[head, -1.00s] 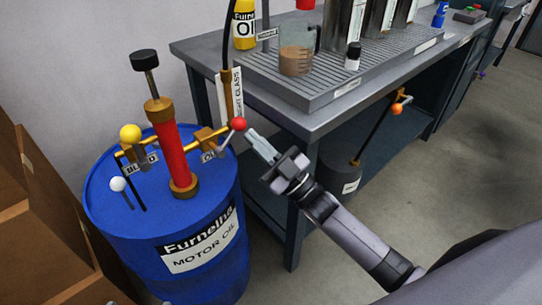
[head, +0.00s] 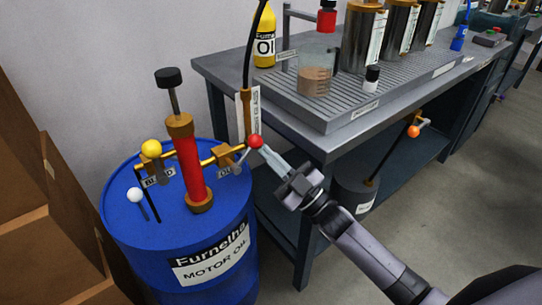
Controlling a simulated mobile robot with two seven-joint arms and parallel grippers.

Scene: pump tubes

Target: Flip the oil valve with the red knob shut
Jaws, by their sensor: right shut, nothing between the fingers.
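The oil valve's red knob (head: 255,141) sits at the right end of the brass pipe on top of the blue motor oil drum (head: 150,262). The oil valve (head: 226,154) has a small tag below it that is partly readable. My right gripper (head: 262,151) is shut, with its fingertips right at the red knob; I cannot tell whether they touch it. Nothing is between the fingers. The red pump (head: 190,165) stands upright on the drum, with a yellow knob (head: 151,149) on the pipe to its left. My left gripper is not in view.
A grey workbench (head: 225,77) stands behind and to the right, its front corner close to my right arm. A beaker (head: 316,75) and bottles stand on its grated tray. A white knob (head: 135,194) is on the drum. Cardboard boxes (head: 40,240) are at left.

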